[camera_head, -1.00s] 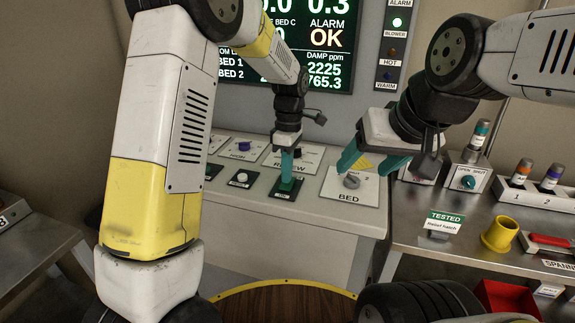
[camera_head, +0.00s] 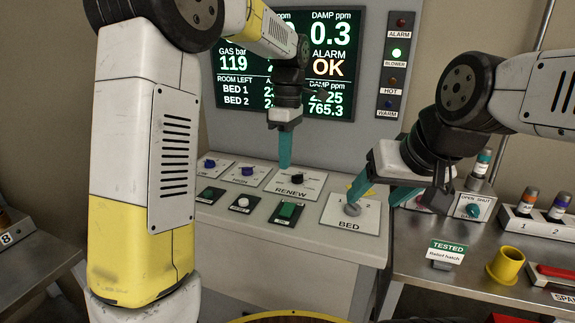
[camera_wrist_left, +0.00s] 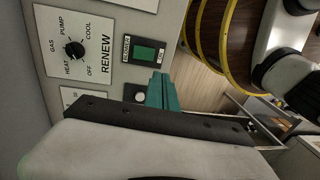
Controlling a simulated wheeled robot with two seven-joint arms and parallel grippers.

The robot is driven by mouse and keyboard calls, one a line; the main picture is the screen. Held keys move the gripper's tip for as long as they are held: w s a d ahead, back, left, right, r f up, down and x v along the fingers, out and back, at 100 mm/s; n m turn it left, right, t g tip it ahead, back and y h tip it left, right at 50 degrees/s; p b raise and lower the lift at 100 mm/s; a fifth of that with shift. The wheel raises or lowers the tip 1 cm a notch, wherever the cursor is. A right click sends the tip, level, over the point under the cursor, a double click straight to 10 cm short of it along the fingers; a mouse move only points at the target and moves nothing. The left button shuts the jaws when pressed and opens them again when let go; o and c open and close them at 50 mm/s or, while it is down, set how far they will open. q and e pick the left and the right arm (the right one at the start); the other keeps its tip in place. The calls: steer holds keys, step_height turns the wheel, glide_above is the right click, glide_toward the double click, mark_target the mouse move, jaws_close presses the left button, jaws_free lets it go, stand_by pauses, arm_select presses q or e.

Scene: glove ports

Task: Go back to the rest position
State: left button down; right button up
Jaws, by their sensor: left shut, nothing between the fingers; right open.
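My left gripper (camera_head: 285,148) is shut and empty, its teal fingers pointing down above the control panel, near the RENEW knob (camera_head: 297,179) and the green button (camera_head: 287,211). In the left wrist view its teal fingers (camera_wrist_left: 161,90) are together, with the green button (camera_wrist_left: 146,53) and RENEW knob (camera_wrist_left: 75,49) beyond. My right gripper (camera_head: 374,190) is open, with its teal fingers around or just over the grey BED knob (camera_head: 351,209); I cannot tell whether they touch it.
A screen (camera_head: 285,65) stands behind the panel and reads ALARM OK. The BLOWER lamp (camera_head: 397,54) is lit green. At right, a metal bench holds a yellow cup (camera_head: 507,266), a TESTED sign (camera_head: 446,252) and a rack of vials (camera_head: 540,222).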

stand_by(0.3)
arm_select(q)
steer(key=s+a+r+m+t+h, duration=0.1)
steer(key=s+a+m+t, duration=0.1)
steer(key=s+a+m, duration=0.2)
steer(key=s+a+r+m+t, duration=0.1)
steer(key=s+a+m+t, duration=0.2)
steer(key=s+m, duration=0.3)
steer(key=s+a+r+m+t+h, duration=0.1)
steer(key=s+a+m, duration=0.3)
steer(key=s, duration=0.6)
steer(key=shift+a+m+t+h, duration=0.3)
steer(key=shift+m+t, duration=0.2)
steer(key=shift+t, duration=0.3)
